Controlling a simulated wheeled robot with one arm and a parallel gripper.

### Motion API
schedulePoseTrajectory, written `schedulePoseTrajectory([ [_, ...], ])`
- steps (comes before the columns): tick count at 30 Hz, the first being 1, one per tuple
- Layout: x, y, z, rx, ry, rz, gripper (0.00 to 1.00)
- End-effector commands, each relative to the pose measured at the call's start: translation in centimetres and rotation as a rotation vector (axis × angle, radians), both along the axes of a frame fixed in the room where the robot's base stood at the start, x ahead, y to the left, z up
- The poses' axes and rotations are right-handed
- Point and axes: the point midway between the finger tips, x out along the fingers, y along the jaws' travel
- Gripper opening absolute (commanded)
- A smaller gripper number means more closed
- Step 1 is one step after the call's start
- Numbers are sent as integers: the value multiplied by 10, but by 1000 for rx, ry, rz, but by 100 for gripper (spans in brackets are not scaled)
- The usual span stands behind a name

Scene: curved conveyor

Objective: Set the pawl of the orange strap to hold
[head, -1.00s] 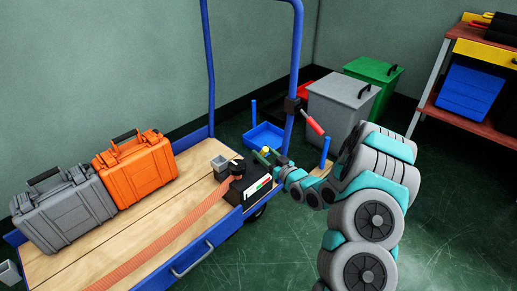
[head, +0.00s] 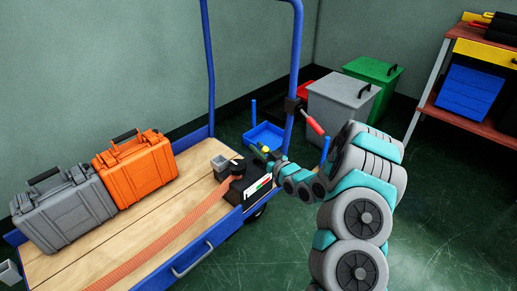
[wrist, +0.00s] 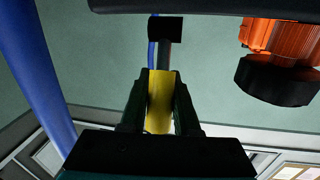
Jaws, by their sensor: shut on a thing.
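The orange strap (head: 170,247) runs along the cart deck to a black ratchet housing (head: 240,192) at the deck's right end. The housing has a dark drum on top and a label with white, red and green on its side. My gripper (head: 266,153) is just right of the housing, at a small yellow-tipped part. In the wrist view, my gripper's dark fingers (wrist: 160,108) are shut on both sides of a yellow grip (wrist: 160,98), probably the pawl's lever. The pawl's own position is hidden.
An orange case (head: 135,170) and a grey case (head: 66,208) stand on the deck. The cart's blue handle frame (head: 295,60) rises close behind my gripper, with a red-handled part (head: 313,123) on it. Grey (head: 343,100) and green (head: 376,75) bins stand behind.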

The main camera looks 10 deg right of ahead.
Motion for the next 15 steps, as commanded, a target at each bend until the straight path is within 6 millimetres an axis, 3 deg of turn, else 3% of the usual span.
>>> schedulePoseTrajectory([
  [6, 0, 0, 0, 0, 0, 1, 0],
  [15, 0, 1, 0, 0, 1, 1, 0],
])
